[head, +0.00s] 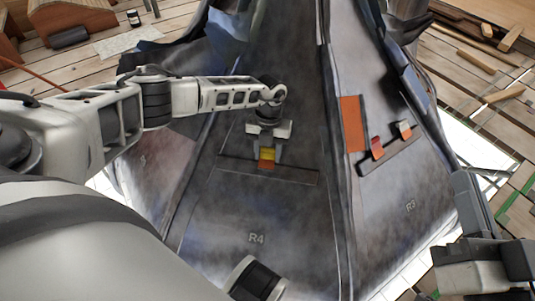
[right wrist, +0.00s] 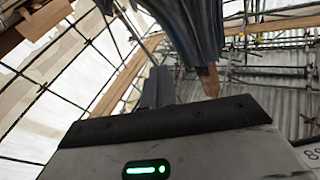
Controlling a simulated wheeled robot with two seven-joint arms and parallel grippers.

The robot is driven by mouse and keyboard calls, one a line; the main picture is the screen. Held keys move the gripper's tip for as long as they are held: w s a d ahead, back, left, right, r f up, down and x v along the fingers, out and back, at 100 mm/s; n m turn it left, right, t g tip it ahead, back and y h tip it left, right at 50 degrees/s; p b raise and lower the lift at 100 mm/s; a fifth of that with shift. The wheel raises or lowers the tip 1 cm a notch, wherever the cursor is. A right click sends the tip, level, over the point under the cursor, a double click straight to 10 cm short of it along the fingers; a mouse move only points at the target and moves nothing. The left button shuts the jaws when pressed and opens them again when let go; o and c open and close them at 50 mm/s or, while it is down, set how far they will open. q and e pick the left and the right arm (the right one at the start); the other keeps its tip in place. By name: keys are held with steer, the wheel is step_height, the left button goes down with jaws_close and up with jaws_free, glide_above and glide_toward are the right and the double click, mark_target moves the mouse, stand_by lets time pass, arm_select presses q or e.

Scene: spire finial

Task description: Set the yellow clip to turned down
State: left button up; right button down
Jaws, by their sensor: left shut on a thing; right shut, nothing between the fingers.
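The small yellow clip (head: 267,154) has an orange-red lower part and sits on a dark strip (head: 300,177) on the panel marked R4. My left gripper (head: 266,149) comes down from above and is shut on the yellow clip, its fingers covering the clip's sides. I cannot tell the clip's exact tilt. My right gripper (head: 468,200) is at the lower right of the head view, away from the clip, shut and empty. Its grey fingers (right wrist: 158,88) also show in the right wrist view.
A raised seam (head: 338,170) separates the panels. Loose wood lies on the planks at upper right.

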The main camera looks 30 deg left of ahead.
mark_target(269, 149)
arm_select(q)
steer(key=o, duration=1)
steer(key=shift+r, duration=0.1)
steer(key=shift+w+r+p, duration=0.1)
steer(key=shift+r+p, duration=0.25)
steer(key=r+p, duration=0.1)
steer(key=r, duration=0.2)
steer(key=r+p, duration=0.1)
steer(key=r, duration=0.1)
steer(key=shift+w+a+r+p, duration=0.15)
steer(key=shift+w+p, duration=0.15)
steer(key=shift+w, duration=0.05)
steer(key=r+p, duration=0.1)
steer(key=r, duration=0.2)
steer(key=w+r+p, duration=0.1)
steer(key=r, duration=0.2)
steer(key=r+p, duration=0.1)
steer(key=r, duration=0.2)
steer(key=shift+w+a+r, duration=0.15)
steer(key=shift+a+r, duration=0.15)
arm_select(e)
steer(key=f+g, duration=0.1)
steer(key=s+f+g+h, duration=0.1)
steer(key=f, duration=0.1)
steer(key=s+f+m+g+h, duration=0.1)
steer(key=f, duration=0.1)
steer(key=shift+d+g, duration=0.1)
steer(key=shift+g, duration=0.3)
